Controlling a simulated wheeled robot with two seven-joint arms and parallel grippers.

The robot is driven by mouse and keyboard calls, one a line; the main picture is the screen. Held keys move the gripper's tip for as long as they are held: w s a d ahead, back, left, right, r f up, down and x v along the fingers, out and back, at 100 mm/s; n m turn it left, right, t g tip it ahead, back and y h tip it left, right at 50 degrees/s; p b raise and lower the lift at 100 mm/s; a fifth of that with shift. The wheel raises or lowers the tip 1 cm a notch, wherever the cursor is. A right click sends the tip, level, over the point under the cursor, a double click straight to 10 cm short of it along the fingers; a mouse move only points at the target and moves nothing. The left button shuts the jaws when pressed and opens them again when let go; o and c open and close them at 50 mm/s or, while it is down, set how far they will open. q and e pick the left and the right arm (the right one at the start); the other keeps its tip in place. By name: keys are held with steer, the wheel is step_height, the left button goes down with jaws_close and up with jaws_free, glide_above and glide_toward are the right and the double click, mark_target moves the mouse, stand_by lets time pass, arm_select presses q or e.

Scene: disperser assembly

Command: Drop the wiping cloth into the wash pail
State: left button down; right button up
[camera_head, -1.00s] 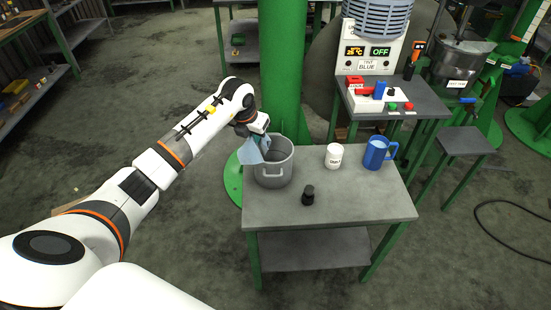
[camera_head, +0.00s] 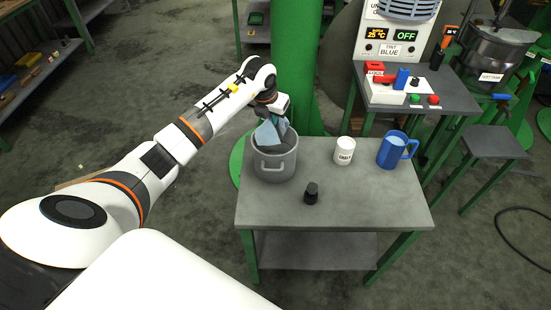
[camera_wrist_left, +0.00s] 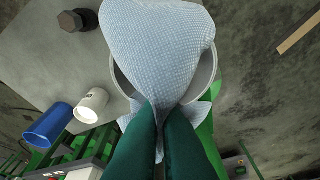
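The wiping cloth (camera_head: 270,133) is light blue and hangs from my left gripper (camera_head: 273,120) over the grey wash pail (camera_head: 275,164). In the left wrist view the gripper's two dark green fingers (camera_wrist_left: 162,125) are shut on the gathered cloth (camera_wrist_left: 160,50). There the cloth spreads across most of the pail's mouth, and the pail's rim (camera_wrist_left: 212,70) shows around it. In the head view the cloth's lower part reaches the pail's opening; whether it touches the inside is hidden. The right gripper is not in view.
The pail stands at the back left of a grey table (camera_head: 345,205). A white labelled cup (camera_head: 344,151), a blue pitcher (camera_head: 393,151) and a small black knob-like object (camera_head: 311,193) stand on it. A green column (camera_head: 296,70) rises behind. The table's front is clear.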

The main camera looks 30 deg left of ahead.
arm_select(q)
step_height(320, 180, down, 10)
steer(key=b, duration=0.7)
steer(key=shift+w+f+b, duration=0.15)
steer(key=shift+w+b, duration=0.05)
steer(key=shift+b, duration=0.15)
steer(key=shift+c, duration=1.4)
jaws_free()
